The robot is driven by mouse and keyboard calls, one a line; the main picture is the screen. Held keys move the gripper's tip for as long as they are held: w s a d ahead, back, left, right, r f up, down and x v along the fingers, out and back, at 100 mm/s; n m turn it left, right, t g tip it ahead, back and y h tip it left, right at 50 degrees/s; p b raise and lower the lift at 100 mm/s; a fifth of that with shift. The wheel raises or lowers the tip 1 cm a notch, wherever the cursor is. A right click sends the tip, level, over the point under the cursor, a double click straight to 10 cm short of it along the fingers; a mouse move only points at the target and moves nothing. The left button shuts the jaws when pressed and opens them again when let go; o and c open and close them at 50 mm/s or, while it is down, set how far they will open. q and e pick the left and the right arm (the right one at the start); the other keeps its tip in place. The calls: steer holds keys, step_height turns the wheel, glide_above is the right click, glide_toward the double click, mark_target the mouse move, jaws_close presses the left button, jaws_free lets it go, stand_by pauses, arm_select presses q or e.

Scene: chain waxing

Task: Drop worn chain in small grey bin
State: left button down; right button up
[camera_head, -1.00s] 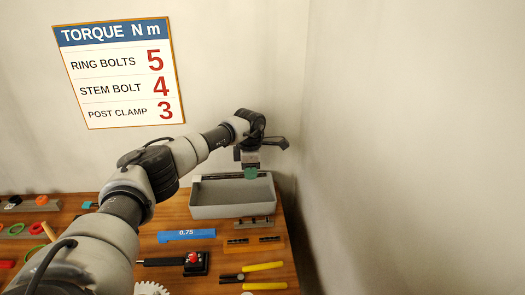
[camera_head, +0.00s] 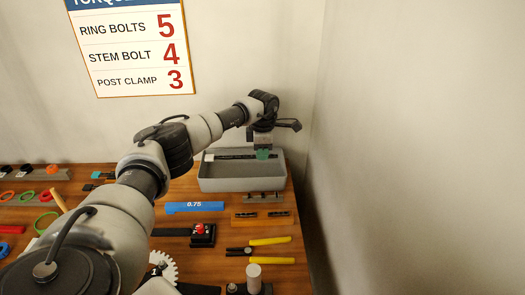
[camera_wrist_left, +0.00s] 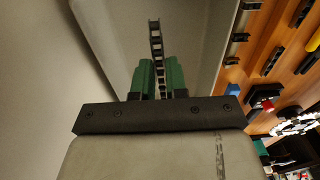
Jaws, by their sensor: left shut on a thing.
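The small grey bin (camera_head: 240,184) stands at the back right of the bench, against the wall. The worn chain (camera_head: 233,157) is a dark thin strip reaching left from the green fingertips of my left gripper (camera_head: 263,154), over the bin's opening. In the left wrist view, my left gripper (camera_wrist_left: 159,80) is shut on the chain (camera_wrist_left: 155,38), which sticks out beyond the fingers. The bin's grey inside (camera_wrist_left: 198,40) lies behind it. I cannot tell whether the chain touches the bin. My right gripper is not in view.
In front of the bin lie a small rack (camera_head: 263,197), a wooden block with dark pieces (camera_head: 260,218), a blue 0.75 gauge (camera_head: 194,207) and yellow-handled pliers (camera_head: 270,241). A wall (camera_head: 420,150) closes off the right side.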

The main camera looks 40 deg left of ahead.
arm_select(q)
steer(key=c, duration=1.1)
jaws_free()
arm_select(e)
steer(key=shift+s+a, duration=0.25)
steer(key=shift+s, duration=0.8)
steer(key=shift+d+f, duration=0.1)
arm_select(q)
steer(key=shift+r, duration=0.35)
step_height(320, 180, up, 10)
steer(key=shift+r+b, duration=0.1)
steer(key=shift+b, duration=1.05)
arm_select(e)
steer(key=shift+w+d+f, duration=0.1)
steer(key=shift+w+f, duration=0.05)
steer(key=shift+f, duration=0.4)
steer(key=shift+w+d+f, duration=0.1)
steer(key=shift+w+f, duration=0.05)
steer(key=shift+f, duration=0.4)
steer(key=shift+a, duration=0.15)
